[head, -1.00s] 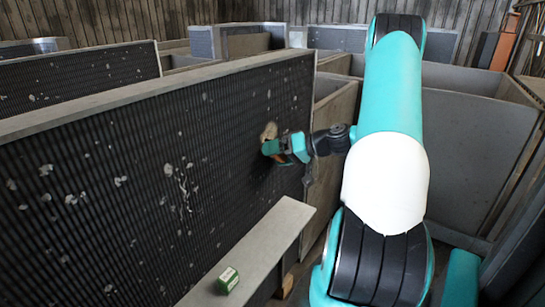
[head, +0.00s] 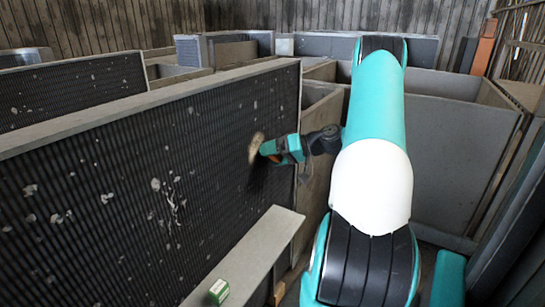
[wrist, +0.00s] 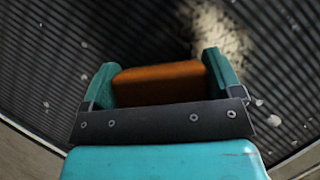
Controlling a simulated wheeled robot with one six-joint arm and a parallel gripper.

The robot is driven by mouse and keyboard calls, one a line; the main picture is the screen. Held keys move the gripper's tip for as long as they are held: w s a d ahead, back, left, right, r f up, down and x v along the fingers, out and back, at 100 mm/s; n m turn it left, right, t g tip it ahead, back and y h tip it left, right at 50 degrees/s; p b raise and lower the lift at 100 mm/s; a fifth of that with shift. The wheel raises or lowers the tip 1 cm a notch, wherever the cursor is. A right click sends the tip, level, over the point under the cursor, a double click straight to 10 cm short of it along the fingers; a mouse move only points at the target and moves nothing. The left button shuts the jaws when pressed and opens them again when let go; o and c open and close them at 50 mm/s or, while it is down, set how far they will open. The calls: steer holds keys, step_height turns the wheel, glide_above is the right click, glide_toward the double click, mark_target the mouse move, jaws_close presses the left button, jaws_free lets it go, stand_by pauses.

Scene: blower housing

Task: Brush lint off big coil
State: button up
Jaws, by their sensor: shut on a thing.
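The big coil (head: 100,170) is a dark ribbed panel in a grey frame, slanting across the left of the head view. Pale lint flecks (head: 155,184) dot its face. A tan, fuzzy patch (head: 256,146), apparently thicker lint, sits near its right end and also shows in the wrist view (wrist: 222,35). My gripper (head: 269,148) is beside this patch, close to the coil face. In the wrist view its teal fingers are shut on an orange block (wrist: 160,84), likely the brush's body. Its bristles are hidden, and I cannot tell whether it touches the coil.
A grey ledge (head: 250,250) juts out below the coil's right part, with a small green box (head: 219,291) on it. Another coil panel (head: 70,90) stands behind at left. Grey bins and panels (head: 455,150) crowd the right and back.

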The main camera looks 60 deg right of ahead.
mark_target(254, 152)
steer(key=shift+s+a+r+p, duration=0.1)
steer(key=shift+r+p, duration=0.3)
steer(key=shift+r, duration=0.5)
steer(key=shift+s+a+b, duration=0.2)
steer(key=shift+a+b, duration=0.55)
steer(key=shift+a, duration=3.2)
steer(key=shift+r+p, duration=0.85)
steer(key=shift+r, duration=0.25)
steer(key=shift+w+d+f+p, duration=0.15)
steer(key=shift+d+p, duration=0.15)
steer(key=shift+d, duration=1.75)
steer(key=shift+w+d+p, duration=0.15)
steer(key=shift+d, duration=0.85)
steer(key=shift+w+d+p, duration=0.15)
steer(key=shift+d, duration=0.85)
steer(key=shift+s, duration=0.1)
steer(key=shift+s+d, duration=0.2)
steer(key=shift+s, duration=2.75)
